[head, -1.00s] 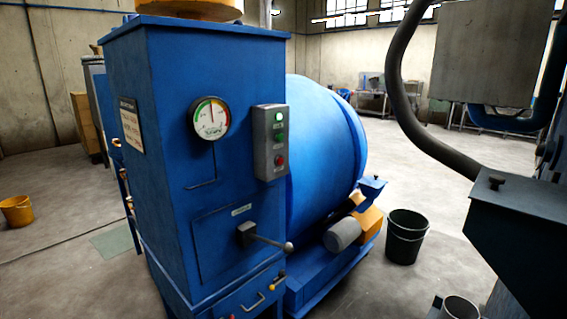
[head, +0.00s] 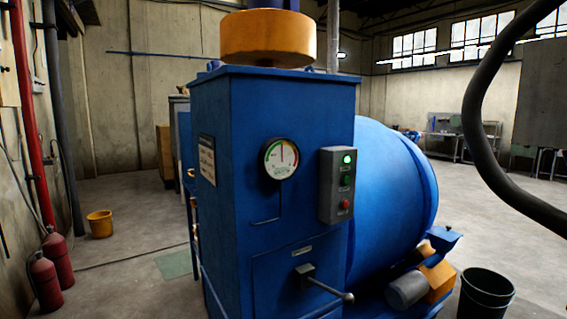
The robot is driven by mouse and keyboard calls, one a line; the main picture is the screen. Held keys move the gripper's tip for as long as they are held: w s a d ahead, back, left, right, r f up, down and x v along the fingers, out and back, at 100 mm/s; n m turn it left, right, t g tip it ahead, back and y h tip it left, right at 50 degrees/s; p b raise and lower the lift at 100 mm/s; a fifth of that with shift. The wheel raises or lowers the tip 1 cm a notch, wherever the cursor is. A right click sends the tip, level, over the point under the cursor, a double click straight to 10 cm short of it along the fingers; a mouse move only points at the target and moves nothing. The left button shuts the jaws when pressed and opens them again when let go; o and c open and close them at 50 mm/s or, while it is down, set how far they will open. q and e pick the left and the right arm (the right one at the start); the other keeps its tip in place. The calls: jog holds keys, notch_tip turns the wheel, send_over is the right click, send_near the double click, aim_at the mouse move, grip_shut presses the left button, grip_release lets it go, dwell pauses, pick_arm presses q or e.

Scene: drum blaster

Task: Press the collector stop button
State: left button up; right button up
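A grey control box (head: 337,186) is mounted at the right edge of the front face of a blue cabinet (head: 240,230). It carries a lit green lamp (head: 347,159) at the top, a darker green button (head: 345,181) in the middle and a red button (head: 345,204) at the bottom. The labels beside them are too small to read. A round dial gauge (head: 280,159) with coloured bands sits left of the box, its needle pointing about straight up. Neither of my grippers shows in the head view.
A lever handle (head: 325,283) sticks out from the cabinet's lower front. A large blue drum (head: 395,200) stands behind right, with a black bucket (head: 486,295) beside it. Red extinguishers (head: 45,283) and a yellow bucket (head: 100,224) stand at left. A dark hose (head: 480,130) hangs at right.

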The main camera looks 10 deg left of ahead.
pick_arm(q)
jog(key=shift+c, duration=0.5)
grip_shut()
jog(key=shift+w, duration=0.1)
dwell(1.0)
